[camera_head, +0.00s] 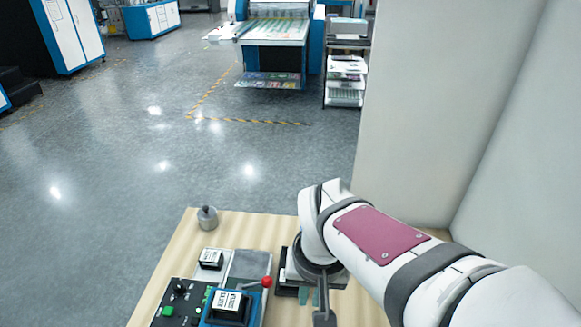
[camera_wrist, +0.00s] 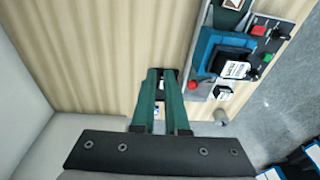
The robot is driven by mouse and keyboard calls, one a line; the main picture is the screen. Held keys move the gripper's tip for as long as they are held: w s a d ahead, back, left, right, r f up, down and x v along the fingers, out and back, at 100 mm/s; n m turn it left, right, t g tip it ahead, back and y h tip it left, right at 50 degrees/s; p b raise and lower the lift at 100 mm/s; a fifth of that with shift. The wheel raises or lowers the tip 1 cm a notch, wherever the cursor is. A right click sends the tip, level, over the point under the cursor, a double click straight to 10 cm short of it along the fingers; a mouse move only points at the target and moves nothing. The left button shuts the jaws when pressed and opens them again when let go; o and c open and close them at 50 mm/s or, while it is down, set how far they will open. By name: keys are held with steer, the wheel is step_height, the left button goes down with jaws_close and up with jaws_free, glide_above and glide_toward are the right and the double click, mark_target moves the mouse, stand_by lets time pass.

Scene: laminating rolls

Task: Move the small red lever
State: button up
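The small red lever shows as a red ball knob (camera_head: 267,281) on a short arm beside the blue-framed device on the table. The knob also shows in the wrist view (camera_wrist: 192,85), just right of my fingers. My gripper (camera_wrist: 163,73) points down over the table with its two teal fingers apart, and it is not touching the knob. A dark object with a pale patch shows between the fingers; I cannot tell how far below them it lies. In the head view, my wrist hides most of my gripper (camera_head: 309,297).
A control panel (camera_head: 175,305) with buttons and a blue device (camera_head: 214,318) holding a labelled black block stand left of the lever. A metal weight (camera_head: 207,218) sits near the table's far-left corner. Bare wooden table (camera_wrist: 90,60) lies left of my fingers. A pale wall stands at right.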

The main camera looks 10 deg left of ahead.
mark_target(267, 284)
steer(key=w+a+n, duration=0.1)
steer(key=w+a, duration=0.1)
steer(key=w+a+f+n, duration=0.1)
steer(key=w+a, duration=0.1)
steer(key=a, duration=0.1)
steer(key=w+a+f+n+t, duration=0.1)
steer(key=w+a, duration=0.1)
steer(key=a, duration=0.1)
steer(key=shift+w+a, duration=0.15)
steer(key=shift+a, duration=0.05)
jaws_close()
steer(key=shift+x, duration=3.45)
steer(key=shift+s+x, duration=0.25)
steer(key=shift+x, duration=0.8)
steer(key=s, duration=0.2)
steer(key=d+r, duration=0.1)
steer(key=shift+s, duration=0.4)
